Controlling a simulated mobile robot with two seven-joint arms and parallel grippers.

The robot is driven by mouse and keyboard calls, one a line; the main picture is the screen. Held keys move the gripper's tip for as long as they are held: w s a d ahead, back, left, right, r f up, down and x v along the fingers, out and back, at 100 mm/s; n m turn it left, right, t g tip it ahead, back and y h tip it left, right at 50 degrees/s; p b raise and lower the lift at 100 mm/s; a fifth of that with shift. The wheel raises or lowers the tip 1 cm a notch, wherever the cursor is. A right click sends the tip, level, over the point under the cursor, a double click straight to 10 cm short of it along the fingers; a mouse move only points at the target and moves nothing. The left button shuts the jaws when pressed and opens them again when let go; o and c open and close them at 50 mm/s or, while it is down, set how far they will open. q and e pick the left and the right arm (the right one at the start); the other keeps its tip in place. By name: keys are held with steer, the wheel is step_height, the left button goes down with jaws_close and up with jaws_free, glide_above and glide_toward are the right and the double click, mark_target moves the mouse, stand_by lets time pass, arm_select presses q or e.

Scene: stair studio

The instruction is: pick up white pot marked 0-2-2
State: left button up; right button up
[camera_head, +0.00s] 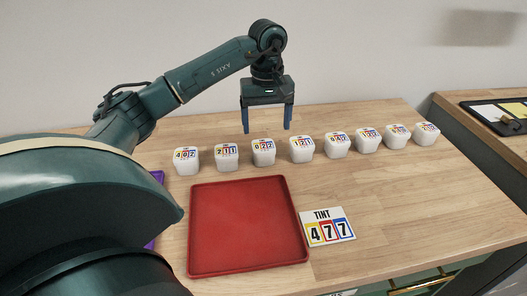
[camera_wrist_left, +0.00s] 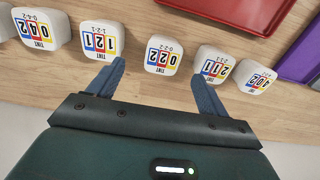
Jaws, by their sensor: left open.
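The white pot marked 0-2-2 (camera_head: 263,153) stands on the wooden table, third from the left in a row of white pots. In the left wrist view this pot (camera_wrist_left: 163,56) lies ahead of the fingers, about midway between them. My left gripper (camera_head: 268,128) is open and empty, pointing down above and slightly behind the row near this pot. In the left wrist view its two blue fingers (camera_wrist_left: 160,92) are spread apart, with pots 1-2-1 (camera_wrist_left: 101,41) and 2-1-1 (camera_wrist_left: 217,66) near the fingertips. My right gripper is in neither view.
Pots 4-0-2 (camera_head: 187,160) and 2-1-1 (camera_head: 226,156) stand left of it; several more, starting with 1-2-1 (camera_head: 302,149), stand right. A red tray (camera_head: 246,262) lies in front, beside a TINT 4-7-7 card (camera_head: 327,227). A purple tray (camera_wrist_left: 304,55) is partly hidden.

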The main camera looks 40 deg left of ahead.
mark_target(263, 146)
arm_select(q)
step_height(263, 146, down, 3)
steer(key=f, duration=0.2)
steer(key=a+f, duration=0.1)
steer(key=f, duration=0.1)
steer(key=shift+s+f, duration=0.1)
steer(key=shift+f, duration=0.55)
steer(key=shift+c, duration=0.6)
steer(key=c, duration=1)
steer(key=shift+r, duration=0.1)
